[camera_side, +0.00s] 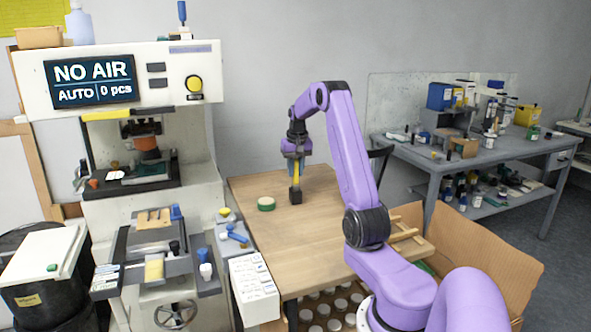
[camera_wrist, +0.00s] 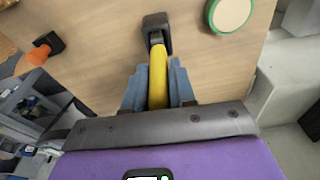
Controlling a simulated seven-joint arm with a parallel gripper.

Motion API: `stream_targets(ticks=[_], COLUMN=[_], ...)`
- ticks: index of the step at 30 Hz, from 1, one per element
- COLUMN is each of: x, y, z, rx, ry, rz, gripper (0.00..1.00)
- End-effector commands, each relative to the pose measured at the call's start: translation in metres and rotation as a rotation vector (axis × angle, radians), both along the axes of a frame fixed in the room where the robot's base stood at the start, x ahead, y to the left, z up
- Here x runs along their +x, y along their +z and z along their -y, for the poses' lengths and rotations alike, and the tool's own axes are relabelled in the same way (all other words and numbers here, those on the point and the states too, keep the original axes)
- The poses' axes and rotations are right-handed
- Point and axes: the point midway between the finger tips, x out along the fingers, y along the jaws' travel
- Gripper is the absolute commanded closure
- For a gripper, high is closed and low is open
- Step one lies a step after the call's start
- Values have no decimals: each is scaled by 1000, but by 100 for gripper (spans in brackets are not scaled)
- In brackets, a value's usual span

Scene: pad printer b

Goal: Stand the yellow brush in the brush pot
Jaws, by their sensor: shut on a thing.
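The yellow brush (camera_side: 296,173) is held upright between the fingers of my gripper (camera_side: 295,158), above the wooden table. In the wrist view the yellow handle (camera_wrist: 157,78) runs between the two blue-grey fingers of my gripper (camera_wrist: 158,88). A dark square block (camera_side: 295,195) is at the brush's lower end, at or just above the tabletop; it also shows in the wrist view (camera_wrist: 153,20). I cannot tell whether this block is the brush's head or the brush pot. No other clear brush pot shows.
A green-rimmed round disc (camera_side: 266,204) lies on the table (camera_side: 323,225) left of the brush. The pad printer (camera_side: 150,75) stands left. A dark item with an orange part (camera_wrist: 40,52) is near the table edge in the wrist view. The table around the block is mostly clear.

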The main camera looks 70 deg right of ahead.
Motion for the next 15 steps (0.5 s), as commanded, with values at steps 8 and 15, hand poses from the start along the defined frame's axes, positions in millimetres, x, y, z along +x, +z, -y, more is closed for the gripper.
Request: stream_targets(ticks=[8,15], x=[0,0], y=[-1,-5], z=[0,0], rx=[0,0], ry=[0,1], rz=[0,0], gripper=[100,100])
